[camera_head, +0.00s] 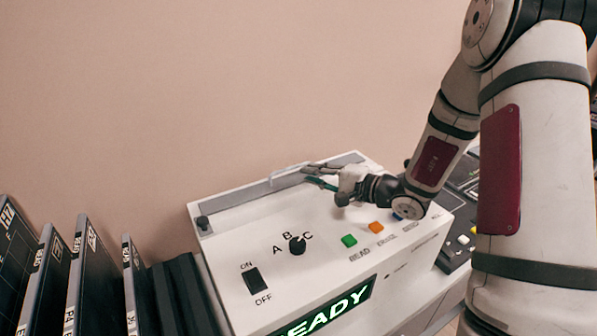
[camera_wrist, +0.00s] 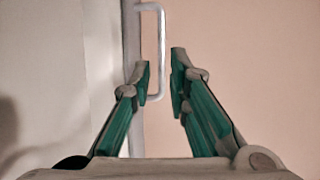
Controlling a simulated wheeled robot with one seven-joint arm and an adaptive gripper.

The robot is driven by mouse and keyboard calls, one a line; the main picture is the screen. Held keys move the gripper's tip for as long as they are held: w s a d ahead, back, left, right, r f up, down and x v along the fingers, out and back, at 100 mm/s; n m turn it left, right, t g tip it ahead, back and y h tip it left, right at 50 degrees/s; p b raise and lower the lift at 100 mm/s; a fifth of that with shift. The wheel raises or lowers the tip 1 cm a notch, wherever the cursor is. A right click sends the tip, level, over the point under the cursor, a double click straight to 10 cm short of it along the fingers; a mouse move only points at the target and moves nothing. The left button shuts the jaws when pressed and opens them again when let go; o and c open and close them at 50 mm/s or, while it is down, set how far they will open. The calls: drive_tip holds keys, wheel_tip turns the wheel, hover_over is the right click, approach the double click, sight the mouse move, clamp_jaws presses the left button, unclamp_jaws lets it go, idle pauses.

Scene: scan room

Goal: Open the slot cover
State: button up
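The slot cover (camera_head: 240,209) is a long grey strip along the back of the white machine's top, and it looks closed. A pale U-shaped handle (camera_head: 287,171) stands at its rear edge. In the wrist view the handle (camera_wrist: 162,40) sticks out sideways from a grey edge. My gripper (camera_head: 308,175) is over the back of the machine, beside the handle. In the wrist view its green-sided fingers (camera_wrist: 160,74) are apart, with the handle's outer bar between them. I see a gap to the right finger; contact with the left finger is unclear.
The machine's panel carries an on/off switch (camera_head: 253,280), an A-B-C knob (camera_head: 297,245), coloured buttons (camera_head: 349,240) and a lit READY display (camera_head: 335,305). Black cases (camera_head: 90,270) stand at the left. A wall is close behind. Dark equipment (camera_head: 460,240) sits at the right.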

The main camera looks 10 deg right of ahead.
drive_tip(key=shift+v, duration=2.1)
drive_tip(key=s+a+r+n+g+y, duration=0.2)
drive_tip(key=s+a+r+n+g, duration=0.6)
drive_tip(key=s+a, duration=0.45)
drive_tip(key=s+r+n+g+h+p, duration=0.1)
drive_tip(key=s+r+n+g+h, duration=0.2)
drive_tip(key=s, duration=0.9)
drive_tip(key=s+d+r+t+h, duration=0.2)
drive_tip(key=s+d+h, duration=0.5)
drive_tip(key=d+h, duration=0.2)
drive_tip(key=shift+s+d+r+t+p, duration=0.3)
drive_tip(key=shift+s+d+r+t, duration=0.05)
drive_tip(key=shift+s+d+t, duration=0.05)
